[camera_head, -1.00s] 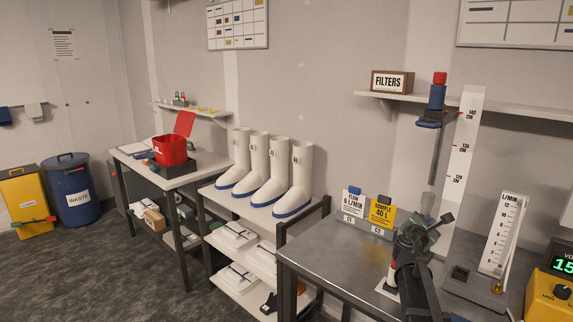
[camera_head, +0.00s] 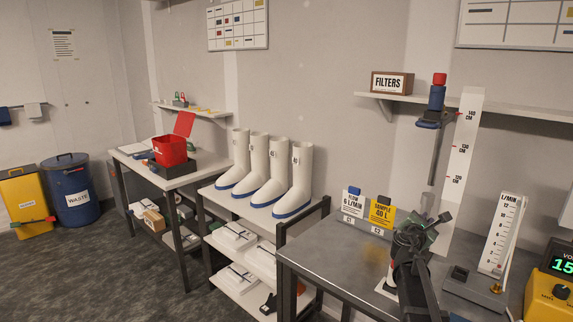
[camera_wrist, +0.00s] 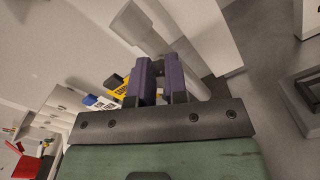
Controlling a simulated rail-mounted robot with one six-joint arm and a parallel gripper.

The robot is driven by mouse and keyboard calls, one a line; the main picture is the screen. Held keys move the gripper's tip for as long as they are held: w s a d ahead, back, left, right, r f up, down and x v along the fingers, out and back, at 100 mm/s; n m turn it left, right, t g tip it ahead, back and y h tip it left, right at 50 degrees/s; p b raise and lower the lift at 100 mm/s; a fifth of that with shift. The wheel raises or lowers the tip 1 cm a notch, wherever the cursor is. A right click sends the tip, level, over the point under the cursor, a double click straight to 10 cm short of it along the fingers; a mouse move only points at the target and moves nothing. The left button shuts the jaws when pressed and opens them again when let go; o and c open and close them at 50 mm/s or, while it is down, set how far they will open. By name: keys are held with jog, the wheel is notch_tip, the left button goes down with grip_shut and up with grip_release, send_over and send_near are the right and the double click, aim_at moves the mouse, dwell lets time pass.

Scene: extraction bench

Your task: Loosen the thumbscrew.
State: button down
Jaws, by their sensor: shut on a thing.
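My gripper (camera_head: 432,222) is at the stand on the metal bench, low in front of the height scale. In the wrist view its two purple fingers (camera_wrist: 160,72) are close together, with a narrow gap between them. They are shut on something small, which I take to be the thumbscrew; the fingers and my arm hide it. A pale grey tube with a wider end (camera_wrist: 132,22) runs just behind the fingertips. In the head view a sampling head with a red top and blue body (camera_head: 437,95) sits high on a thin dark mast (camera_head: 434,160), beside the white height scale (camera_head: 461,160).
A flow gauge (camera_head: 503,235) and a yellow meter (camera_head: 550,295) stand to the right. A shelf with a filters box (camera_head: 392,83) is above. The bench's left part (camera_head: 330,255) is clear.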

jog(key=shift+w+a+r+p, duration=0.1)
jog(key=shift+w+r+p, duration=0.35)
jog(key=shift+w+r, duration=0.3)
jog(key=shift+w+a, duration=0.15)
jog(key=shift+w, duration=0.1)
jog(key=c, duration=1.8)
grip_release()
jog(key=shift+w+a, duration=0.15)
jog(key=shift+a, duration=0.05)
jog(key=shift+o, duration=0.4)
jog(key=shift+r+p, duration=0.35)
jog(key=shift+p, duration=0.1)
jog(key=shift+w, duration=0.1)
grip_shut()
jog(key=shift+w+d+f, duration=0.3)
jog(key=shift+d+f, duration=0.05)
jog(key=shift+f, duration=0.15)
jog(key=v, duration=0.7)
